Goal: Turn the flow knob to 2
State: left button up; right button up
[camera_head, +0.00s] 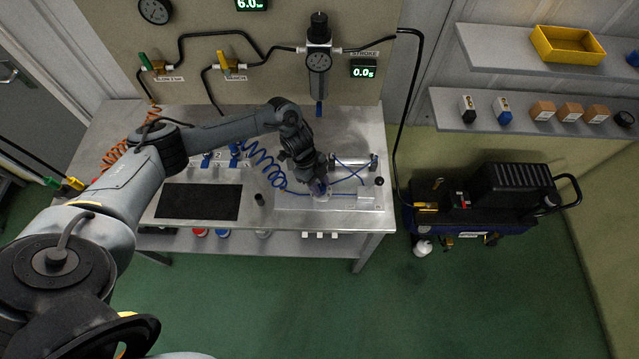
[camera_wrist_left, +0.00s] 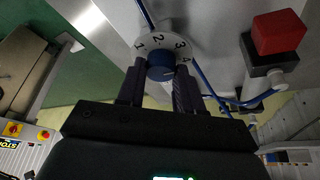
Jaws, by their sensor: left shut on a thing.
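The flow knob (camera_wrist_left: 160,66) is a blue round knob on a white dial (camera_wrist_left: 148,44) with the numbers 1, 2, 3 and 4 in the left wrist view. My left gripper (camera_wrist_left: 158,80) has its two dark fingers on either side of the knob and is shut on it. The 2 is at the top of the dial. I cannot make out which number the knob points to. In the head view my left gripper (camera_head: 319,188) reaches down to the clear plate on the bench and hides most of the knob. My right gripper is not in view.
In the head view, a black mat (camera_head: 198,202) and a coiled blue hose (camera_head: 262,165) lie left of the plate. A regulator with gauge (camera_head: 319,60) hangs behind. A compressor (camera_head: 480,200) stands right of the bench.

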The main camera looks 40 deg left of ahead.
pick_arm(q)
jog(key=shift+c, duration=0.5)
jog(key=shift+r+n+p, duration=0.15)
jog(key=shift+n+p, duration=0.15)
jog(key=shift+p, duration=0.4)
jog(key=n+t+p, duration=0.1)
jog(key=n+p, duration=0.2)
jog(key=p, duration=0.1)
jog(key=n+t+y+p, duration=0.1)
jog(key=n+p, duration=0.2)
jog(key=p, duration=0.1)
jog(key=n+t+y+p, duration=0.1)
jog(key=n+p, duration=0.2)
jog(key=p, duration=0.1)
jog(key=shift+s+d+r, duration=0.1)
jog(key=shift+s+d, duration=0.1)
jog(key=shift+s, duration=0.05)
jog(key=n+y+p, duration=0.1)
jog(key=n+p, duration=0.1)
jog(key=n, duration=0.1)
jog(key=shift+t, duration=0.3)
jog(key=shift+f+n+p, duration=0.2)
jog(key=shift+n+p, duration=0.5)
jog(key=shift+p, duration=0.05)
jog(key=shift+y, duration=0.3)
jog(key=o, duration=1)
jog(key=shift+o, duration=0.2)
